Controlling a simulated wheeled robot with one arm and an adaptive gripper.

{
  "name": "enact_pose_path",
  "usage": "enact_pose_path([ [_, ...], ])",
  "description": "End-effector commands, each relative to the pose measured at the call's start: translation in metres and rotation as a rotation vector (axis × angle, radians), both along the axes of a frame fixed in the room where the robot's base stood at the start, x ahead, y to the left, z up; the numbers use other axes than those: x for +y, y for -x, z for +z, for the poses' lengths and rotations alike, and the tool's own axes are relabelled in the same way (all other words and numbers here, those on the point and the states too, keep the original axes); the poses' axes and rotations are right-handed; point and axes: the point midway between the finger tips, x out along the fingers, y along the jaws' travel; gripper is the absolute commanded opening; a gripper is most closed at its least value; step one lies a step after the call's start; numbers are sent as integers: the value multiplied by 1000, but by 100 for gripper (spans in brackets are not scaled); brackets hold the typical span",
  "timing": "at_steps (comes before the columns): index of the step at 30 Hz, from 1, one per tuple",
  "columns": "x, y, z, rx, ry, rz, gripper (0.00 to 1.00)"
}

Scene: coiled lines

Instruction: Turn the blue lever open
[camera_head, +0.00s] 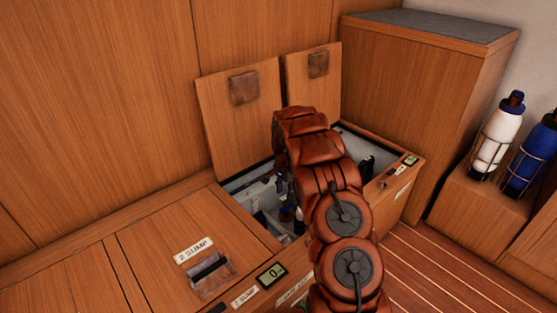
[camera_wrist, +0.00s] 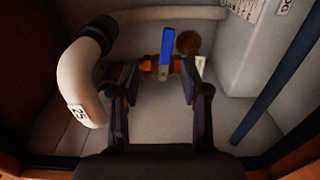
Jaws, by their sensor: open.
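The blue lever (camera_wrist: 167,46) shows in the wrist view, standing upright in the picture above a brass-coloured valve (camera_wrist: 148,66) on a pipe at the bottom of a locker. My gripper (camera_wrist: 160,78) is open and empty. Its two dark fingers lie left and right of the lever's lower end, with a gap on both sides. I cannot tell how far above the valve the fingertips are. In the head view my arm reaches down into the open locker (camera_head: 243,184) and hides most of the inside, so I cannot make out the lever there.
A thick white hose (camera_wrist: 80,85) curves along the left in the wrist view. A dark blue pipe (camera_wrist: 275,85) slants at the right, beside a pale box (camera_wrist: 255,50). Two raised hatch lids (camera_head: 235,120) stand behind the opening. A closed hatch (camera_head: 165,240) lies at left.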

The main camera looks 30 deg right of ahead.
Motion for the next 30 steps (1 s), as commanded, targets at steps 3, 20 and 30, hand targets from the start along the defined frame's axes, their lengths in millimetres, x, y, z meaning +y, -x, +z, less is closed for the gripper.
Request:
enact_pose_path([
  [3, 5, 4, 22, 6, 5, 24, 46],
  [20, 31, 24, 106, 31, 24, 134, 46],
  [30, 49, 40, 155, 47, 29, 200, 46],
])
